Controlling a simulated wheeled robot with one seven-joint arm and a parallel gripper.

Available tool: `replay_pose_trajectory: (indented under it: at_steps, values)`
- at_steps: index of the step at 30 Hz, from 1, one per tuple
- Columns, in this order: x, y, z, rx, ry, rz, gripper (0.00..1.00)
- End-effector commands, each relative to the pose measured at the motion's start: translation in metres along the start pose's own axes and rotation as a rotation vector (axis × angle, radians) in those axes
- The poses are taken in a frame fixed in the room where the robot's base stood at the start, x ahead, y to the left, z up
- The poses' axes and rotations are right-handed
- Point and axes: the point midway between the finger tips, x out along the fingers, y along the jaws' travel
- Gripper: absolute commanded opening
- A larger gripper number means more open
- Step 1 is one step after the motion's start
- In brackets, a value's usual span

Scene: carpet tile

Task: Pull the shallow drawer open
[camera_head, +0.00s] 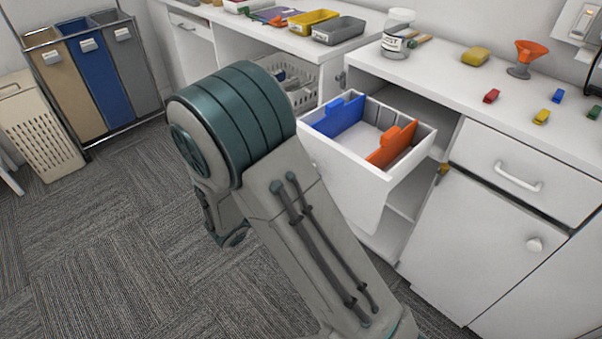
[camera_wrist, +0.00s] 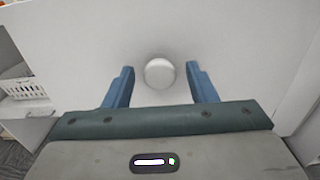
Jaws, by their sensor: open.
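A white drawer (camera_head: 350,183) under the counter stands pulled out in the head view, with a blue divider (camera_head: 339,115) and an orange divider (camera_head: 391,147) inside. To its right, a low-fronted white drawer (camera_head: 485,160) with a bar handle (camera_head: 518,177) is closed. In the wrist view, my gripper (camera_wrist: 159,69) is open, its blue fingers either side of a round pale knob (camera_wrist: 159,74) on a white front (camera_wrist: 235,40), with gaps on both sides. That front appears to be the pulled-out drawer's. My arm hides the gripper and knob in the head view.
A cupboard door (camera_head: 480,250) with a round knob (camera_head: 534,243) is below the closed drawer. A white basket (camera_head: 300,90) stands left of the open drawer. Bins (camera_head: 95,75) stand at the back left. The counter holds a jar (camera_head: 397,35), trays and small blocks. Carpet at left is clear.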

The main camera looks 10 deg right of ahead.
Motion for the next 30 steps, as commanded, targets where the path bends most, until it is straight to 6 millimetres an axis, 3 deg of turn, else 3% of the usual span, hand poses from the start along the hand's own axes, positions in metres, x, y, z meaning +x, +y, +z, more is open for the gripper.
replay_pose_trajectory:
  at_steps: [18, 24, 30]
  values:
    - [-0.121, 0.001, 0.0, 0.0, 0.001, 0.007, 0.52]
    - [-0.135, 0.0, 0.0, -0.001, 0.001, 0.005, 0.52]
    - [-0.136, 0.0, 0.0, -0.001, 0.001, 0.004, 0.52]
